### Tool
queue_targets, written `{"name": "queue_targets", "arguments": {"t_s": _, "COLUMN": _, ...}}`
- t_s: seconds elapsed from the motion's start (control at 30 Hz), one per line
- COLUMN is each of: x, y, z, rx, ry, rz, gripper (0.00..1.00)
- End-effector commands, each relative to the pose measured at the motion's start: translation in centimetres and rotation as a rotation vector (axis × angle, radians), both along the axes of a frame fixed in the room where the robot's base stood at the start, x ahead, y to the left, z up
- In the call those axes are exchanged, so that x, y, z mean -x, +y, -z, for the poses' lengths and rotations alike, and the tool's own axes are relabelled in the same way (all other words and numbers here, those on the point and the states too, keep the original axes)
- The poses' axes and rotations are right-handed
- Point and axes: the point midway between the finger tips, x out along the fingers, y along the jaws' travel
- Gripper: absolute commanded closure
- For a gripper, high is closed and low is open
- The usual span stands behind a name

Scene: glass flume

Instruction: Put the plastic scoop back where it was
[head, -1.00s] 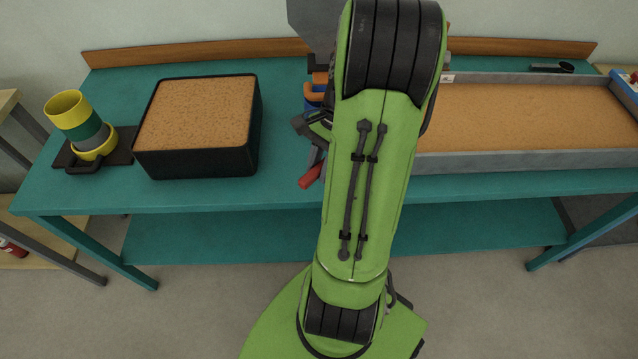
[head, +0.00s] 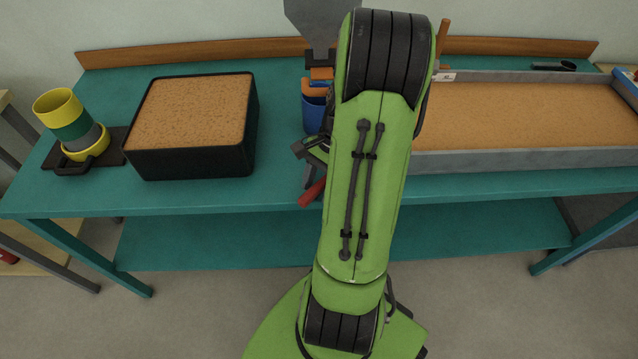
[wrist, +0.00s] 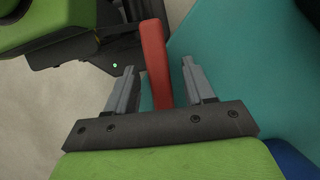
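A red bar (wrist: 156,60), which looks like the plastic scoop's handle, lies lengthwise between the two grey fingers of my gripper (wrist: 161,64) in the wrist view. The scoop's bowl is not visible; my green arm covers much of that area.
On the teal table (head: 80,195) stand a black box of brown granules (head: 190,165), stacked cups (head: 70,120) on a dark tray, and a blue holder (head: 313,116) with an upright grey-bladed scraper (head: 322,25). A long sand-filled flume (head: 520,159) is at right. Table between box and holder is clear.

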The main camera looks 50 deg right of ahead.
Motion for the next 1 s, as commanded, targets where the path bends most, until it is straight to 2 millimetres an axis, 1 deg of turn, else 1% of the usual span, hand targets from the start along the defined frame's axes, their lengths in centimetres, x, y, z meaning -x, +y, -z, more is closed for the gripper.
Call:
{"name": "queue_targets", "arguments": {"t_s": 0.17, "x": 0.0, "y": 0.0, "z": -0.3, "rx": 0.001, "ry": -0.001, "rz": 0.0, "gripper": 0.47}}
{"name": "queue_targets", "arguments": {"t_s": 0.27, "x": 0.0, "y": -0.6, "z": -1.9, "rx": 0.002, "ry": -0.003, "rz": 0.001, "gripper": 0.47}}
{"name": "queue_targets", "arguments": {"t_s": 0.4, "x": 0.1, "y": -1.7, "z": -5.0, "rx": 0.003, "ry": -0.002, "rz": 0.002, "gripper": 0.47}}
{"name": "queue_targets", "arguments": {"t_s": 0.5, "x": 0.2, "y": -2.4, "z": -6.6, "rx": 0.003, "ry": -0.001, "rz": 0.002, "gripper": 0.47}}
{"name": "queue_targets", "arguments": {"t_s": 0.6, "x": 0.2, "y": -2.7, "z": -7.4, "rx": 0.0, "ry": -0.001, "rz": 0.0, "gripper": 0.47}}
{"name": "queue_targets", "arguments": {"t_s": 0.77, "x": 0.2, "y": -2.8, "z": -7.5, "rx": 0.003, "ry": -0.002, "rz": -0.005, "gripper": 0.47}}
{"name": "queue_targets", "arguments": {"t_s": 0.87, "x": -0.5, "y": -1.7, "z": -8.4, "rx": 0.037, "ry": -0.018, "rz": -0.067, "gripper": 0.47}}
{"name": "queue_targets", "arguments": {"t_s": 0.97, "x": -2.0, "y": 1.3, "z": -10.9, "rx": 0.126, "ry": -0.068, "rz": -0.238, "gripper": 0.47}}
{"name": "queue_targets", "arguments": {"t_s": 1.0, "x": -2.5, "y": 3.1, "z": -12.3, "rx": 0.177, "ry": -0.102, "rz": -0.339, "gripper": 0.47}}
